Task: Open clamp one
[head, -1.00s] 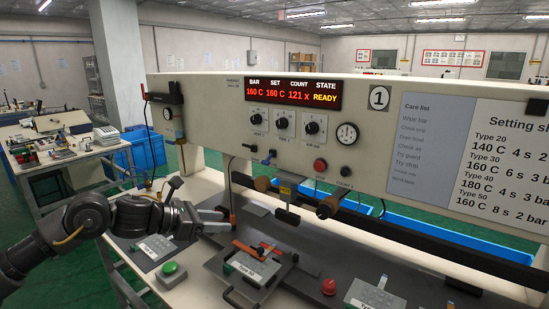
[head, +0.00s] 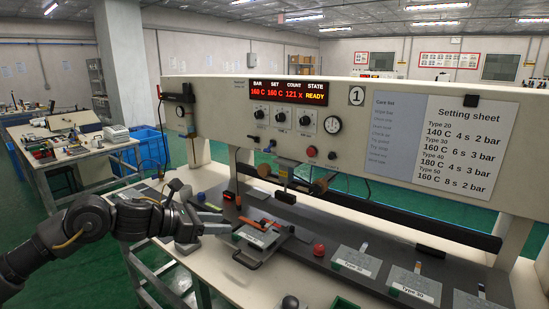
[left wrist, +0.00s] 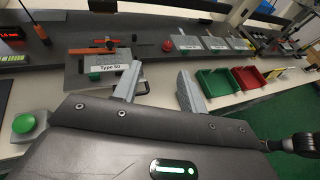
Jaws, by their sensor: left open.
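The Type 50 keypad (head: 256,238) lies on a dark fixture plate (head: 256,261) on the bench, with an orange clamp bar (head: 251,223) across its far side. In the left wrist view the clamp bar (left wrist: 92,50) runs flat behind the Type 50 label, with a small black and orange part at its right end. I cannot tell which clamp is number one. My left gripper (head: 222,222) is open and empty just left of the fixture. In the left wrist view its fingers (left wrist: 158,72) are spread, pointing to the fixture's right side. My right gripper is not seen.
A press panel (head: 320,110) marked 1 stands behind, its display reading READY. A red knob (head: 318,250) and more keypads (head: 357,262) lie right of the fixture. Green (left wrist: 217,82) and red (left wrist: 249,77) bins and a green button (left wrist: 24,123) also stand on the bench.

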